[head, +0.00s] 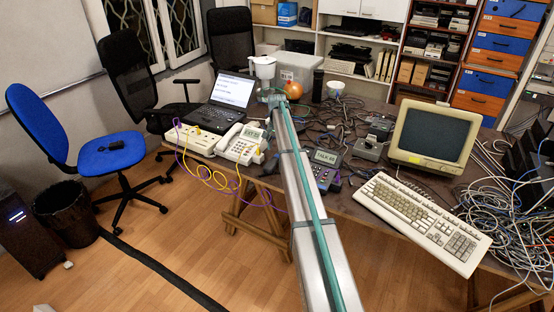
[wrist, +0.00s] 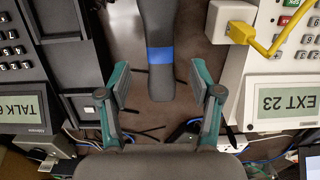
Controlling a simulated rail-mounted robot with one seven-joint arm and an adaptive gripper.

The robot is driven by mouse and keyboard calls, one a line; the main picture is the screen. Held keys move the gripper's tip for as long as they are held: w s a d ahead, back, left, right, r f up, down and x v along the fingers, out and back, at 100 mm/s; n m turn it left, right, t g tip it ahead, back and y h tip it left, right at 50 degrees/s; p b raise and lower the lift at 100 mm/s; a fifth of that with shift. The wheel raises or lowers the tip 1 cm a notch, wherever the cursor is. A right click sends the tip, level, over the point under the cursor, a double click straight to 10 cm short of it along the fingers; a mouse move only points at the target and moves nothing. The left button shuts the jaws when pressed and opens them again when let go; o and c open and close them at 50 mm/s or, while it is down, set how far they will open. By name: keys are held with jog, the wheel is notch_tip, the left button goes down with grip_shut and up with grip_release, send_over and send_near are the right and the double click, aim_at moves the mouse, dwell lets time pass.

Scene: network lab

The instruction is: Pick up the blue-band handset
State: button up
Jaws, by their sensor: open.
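The blue-band handset is dark grey with a blue band around its grip. In the wrist view the handset (wrist: 159,25) runs down from the top edge, and its lower end shows between my fingers. My gripper (wrist: 168,82) is open, with one teal finger on each side of that end. A gap shows between the handset and each finger. I cannot tell the height between them. The handset's upper end is out of the wrist view. In the head view I cannot make out the handset or my fingers; my arm crosses that area.
A dark phone reading "TALK" (wrist: 70,85) stands close on the left in the wrist view. A cream phone reading "EXT 23" (wrist: 264,85), with a yellow cable (wrist: 275,45), stands close on the right. Loose cables lie below. A monitor (head: 432,135) and keyboard (head: 425,220) stand farther right.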

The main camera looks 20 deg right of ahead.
aim_at(277, 156)
jog(key=shift+f+p, duration=0.95)
jog(key=shift+f, duration=2.1)
grip_shut()
